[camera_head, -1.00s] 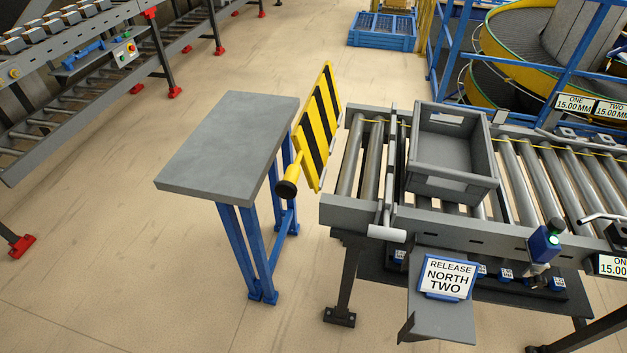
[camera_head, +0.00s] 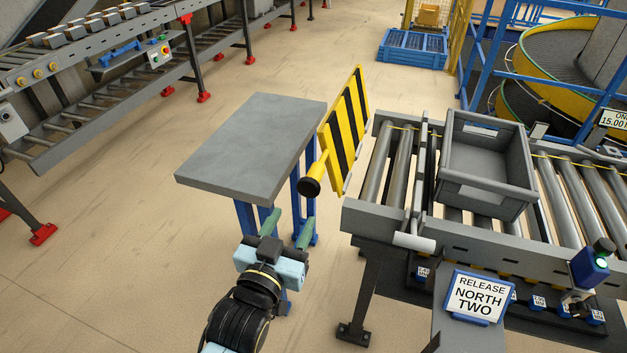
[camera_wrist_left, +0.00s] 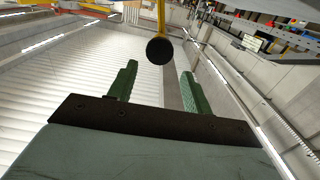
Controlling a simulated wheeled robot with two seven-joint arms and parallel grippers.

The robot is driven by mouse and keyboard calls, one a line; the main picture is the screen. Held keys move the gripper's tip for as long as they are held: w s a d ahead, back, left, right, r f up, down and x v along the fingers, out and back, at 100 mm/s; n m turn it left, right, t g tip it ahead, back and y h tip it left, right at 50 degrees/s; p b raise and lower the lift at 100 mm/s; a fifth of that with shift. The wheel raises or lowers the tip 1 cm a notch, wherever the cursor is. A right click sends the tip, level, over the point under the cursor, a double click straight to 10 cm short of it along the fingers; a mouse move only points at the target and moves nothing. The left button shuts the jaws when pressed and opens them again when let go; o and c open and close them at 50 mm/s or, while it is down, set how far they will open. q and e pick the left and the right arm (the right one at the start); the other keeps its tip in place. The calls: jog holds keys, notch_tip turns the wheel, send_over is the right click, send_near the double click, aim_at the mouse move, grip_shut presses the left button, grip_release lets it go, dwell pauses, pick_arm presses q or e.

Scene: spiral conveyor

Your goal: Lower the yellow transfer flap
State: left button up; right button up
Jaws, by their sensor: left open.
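The yellow transfer flap (camera_head: 346,128) with black stripes stands raised, close to upright, between the grey-topped table and the roller conveyor. Its yellow handle (camera_head: 319,170) ends in a black knob (camera_head: 309,187) on the near side. My left gripper (camera_head: 287,226) is open and empty, below and a little left of the knob, apart from it. In the left wrist view the black knob (camera_wrist_left: 160,50) shows ahead, between and beyond the two green fingers (camera_wrist_left: 157,84). My right gripper is not in view.
The grey table (camera_head: 250,145) on blue legs stands left of the flap. The roller conveyor (camera_head: 390,222) on the right carries a grey tote (camera_head: 487,170) behind a stop bar. A "RELEASE NORTH TWO" sign (camera_head: 477,297) sits in front. Floor is open at left.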

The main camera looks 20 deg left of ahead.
aim_at(313, 178)
pick_arm(q)
jog(key=w, duration=1.3)
jog(key=shift+d, duration=0.2)
grip_shut()
